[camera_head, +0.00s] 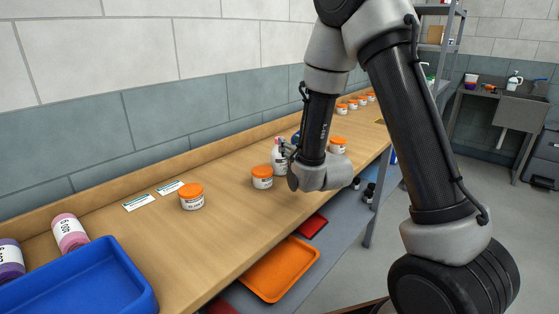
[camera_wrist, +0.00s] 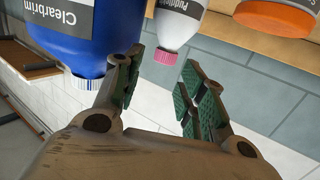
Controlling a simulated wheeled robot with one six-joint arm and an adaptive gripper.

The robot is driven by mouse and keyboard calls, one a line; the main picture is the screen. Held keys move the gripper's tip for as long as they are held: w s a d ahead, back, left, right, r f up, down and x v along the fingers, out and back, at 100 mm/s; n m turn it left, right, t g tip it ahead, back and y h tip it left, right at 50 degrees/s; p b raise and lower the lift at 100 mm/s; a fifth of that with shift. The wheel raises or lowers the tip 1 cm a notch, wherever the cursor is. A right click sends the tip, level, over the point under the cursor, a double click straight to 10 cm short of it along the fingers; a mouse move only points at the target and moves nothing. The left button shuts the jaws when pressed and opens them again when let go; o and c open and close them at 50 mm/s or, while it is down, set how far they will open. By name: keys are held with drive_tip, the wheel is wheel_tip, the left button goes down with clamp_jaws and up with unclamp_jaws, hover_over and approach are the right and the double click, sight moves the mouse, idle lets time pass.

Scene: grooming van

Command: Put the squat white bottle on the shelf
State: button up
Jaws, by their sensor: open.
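A white bottle (camera_head: 279,157) stands on the wooden bench, partly hidden by my wrist. In the wrist view a white bottle with a pink cap (camera_wrist: 177,28) appears upside down, just beyond the gap between my fingers. I cannot tell for certain that it is the squat one. My gripper (camera_wrist: 160,76) is open, with nothing between its fingers. A blue bottle labelled Clearbrim (camera_wrist: 75,40) is close beside the left finger. In the head view my fingers are mostly hidden behind my wrist. A grey metal shelf rack (camera_head: 444,50) stands at the back right.
Orange-lidded jars stand on the bench, one (camera_head: 262,177) next to the white bottle, another (camera_head: 192,197) further left. A blue tray (camera_head: 75,285) is at the near left. Below the bench are an orange tray (camera_head: 280,270) and a lower shelf (camera_head: 345,213).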

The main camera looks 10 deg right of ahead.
sight(280, 156)
drive_tip(key=shift+t, duration=0.6)
drive_tip(key=w, duration=0.2)
drive_tip(key=w+a, duration=0.1)
drive_tip(key=w, duration=0.2)
drive_tip(key=w+a+f, duration=0.1)
drive_tip(key=w, duration=0.1)
drive_tip(key=shift+w, duration=0.3)
drive_tip(key=shift+r, duration=0.1)
clamp_jaws()
